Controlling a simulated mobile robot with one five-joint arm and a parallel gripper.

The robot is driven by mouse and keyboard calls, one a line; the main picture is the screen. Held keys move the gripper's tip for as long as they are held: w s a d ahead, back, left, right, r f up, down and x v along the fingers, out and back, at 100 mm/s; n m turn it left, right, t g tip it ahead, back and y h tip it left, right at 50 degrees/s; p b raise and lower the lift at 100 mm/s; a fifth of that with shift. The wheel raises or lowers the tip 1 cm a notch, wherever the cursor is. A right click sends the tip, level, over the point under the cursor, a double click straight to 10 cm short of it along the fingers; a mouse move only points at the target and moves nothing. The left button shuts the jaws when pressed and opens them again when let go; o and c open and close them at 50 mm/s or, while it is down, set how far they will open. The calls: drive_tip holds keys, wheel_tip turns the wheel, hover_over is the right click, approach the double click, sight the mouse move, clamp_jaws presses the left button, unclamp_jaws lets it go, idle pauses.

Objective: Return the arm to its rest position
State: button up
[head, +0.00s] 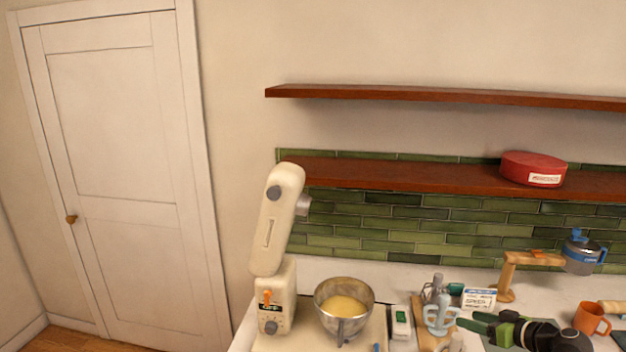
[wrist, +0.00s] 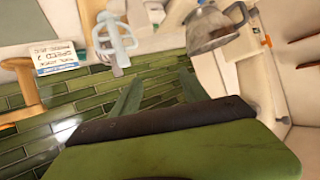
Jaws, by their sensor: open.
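My gripper (head: 470,322) is green, with dark arm parts behind it at the lower right of the head view. In the wrist view my gripper (wrist: 159,76) shows two green fingers spread apart with nothing between them. In the head view it hangs over the front of the counter, its fingers pointing left toward a pale blue beater-like tool (head: 441,313). That tool also shows in the wrist view (wrist: 114,38), where the picture is turned over. The lower part of the arm is cut off by the frame.
A cream stand mixer (head: 277,225) with its head raised and a metal bowl (head: 344,325) of yellow mix stand left. A card (head: 479,299), wooden stand (head: 508,275), blue-lidded jar (head: 581,255) and orange mug (head: 590,319) are nearby. Shelves (head: 400,95) run above; open space lies above the counter.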

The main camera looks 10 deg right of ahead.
drive_tip(key=w+a+f+g+h, duration=0.15)
drive_tip(key=a+f+g, duration=0.3)
drive_tip(key=a, duration=0.95)
drive_tip(key=w+a+f+m+g+h, duration=0.15)
drive_tip(key=a+f+g, duration=0.3)
drive_tip(key=a, duration=0.85)
drive_tip(key=w+a+f+g+h, duration=0.1)
drive_tip(key=w+a+f+g, duration=0.3)
drive_tip(key=a, duration=1)
wheel_tip(320, 180, down, 10)
drive_tip(key=s+b, duration=0.2)
drive_tip(key=b, duration=0.8)
drive_tip(key=shift+d+f+t, duration=0.25)
drive_tip(key=shift+d+t, duration=0.05)
drive_tip(key=shift+d, duration=0.15)
drive_tip(key=shift+c, duration=0.4)
